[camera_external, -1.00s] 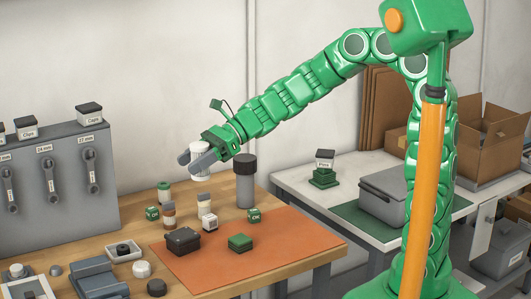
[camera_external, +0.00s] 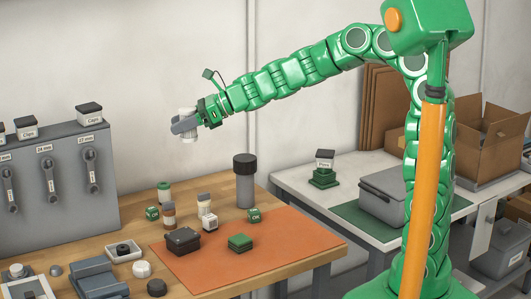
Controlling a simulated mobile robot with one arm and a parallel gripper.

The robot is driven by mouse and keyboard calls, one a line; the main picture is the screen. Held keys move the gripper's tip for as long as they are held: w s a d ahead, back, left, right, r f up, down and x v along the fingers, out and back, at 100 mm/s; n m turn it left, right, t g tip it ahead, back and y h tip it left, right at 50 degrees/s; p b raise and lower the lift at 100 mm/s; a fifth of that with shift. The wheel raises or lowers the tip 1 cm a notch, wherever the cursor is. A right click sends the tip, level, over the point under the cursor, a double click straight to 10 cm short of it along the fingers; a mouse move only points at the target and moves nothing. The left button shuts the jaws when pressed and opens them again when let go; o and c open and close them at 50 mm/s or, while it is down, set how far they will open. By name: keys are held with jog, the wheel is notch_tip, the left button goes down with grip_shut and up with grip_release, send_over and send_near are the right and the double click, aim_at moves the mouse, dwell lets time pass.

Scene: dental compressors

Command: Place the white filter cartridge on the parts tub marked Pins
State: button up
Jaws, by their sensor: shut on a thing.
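My gripper (camera_external: 183,124) is shut on the white filter cartridge (camera_external: 189,136), a short white cylinder. It holds the cartridge roughly upright, high above the wooden workbench and well clear of it. The grey fingers cross the cartridge's middle and hide part of it.
The wooden bench (camera_external: 140,215) bears a tall grey cylinder with a black top (camera_external: 245,181), several small bottles and blocks, and an orange mat (camera_external: 290,250). On the white table (camera_external: 290,182), a grey lidded case (camera_external: 385,190) stands right of the tub. Cardboard boxes (camera_external: 490,145) are farther right.

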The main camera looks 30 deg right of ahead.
jog(key=w+d+r+m+t+h, duration=0.3)
jog(key=w+d+m+t+h, duration=0.6)
jog(key=w+d, duration=1.2)
jog(key=w+d+m+g+h, duration=0.3)
jog(key=d+m+h, duration=0.65)
jog(key=d, duration=0.95)
jog(key=s+d+f+m+g+h, duration=0.2)
jog(key=s+d+m+g+h, duration=0.35)
jog(key=d, duration=0.65)
jog(key=s+d+f+m+g+h, duration=0.2)
jog(key=s+d+f+m+g, duration=0.1)
jog(key=s+d+m+g, duration=0.65)
notch_tip(320, 180, down, 11)
jog(key=w+d+n+t, duration=0.2)
jog(key=n+t, duration=0.1)
jog(key=shift+w+d+f, duration=0.7)
jog(key=shift+w+f, duration=0.8)
jog(key=shift+w, duration=0.5)
jog(key=shift+w+d+f, duration=0.75)
jog(key=shift+w+f, duration=0.7)
jog(key=shift+w, duration=0.5)
jog(key=shift+w+d+f, duration=0.7)
jog(key=shift+w+f, duration=0.8)
jog(key=shift+w, duration=0.5)
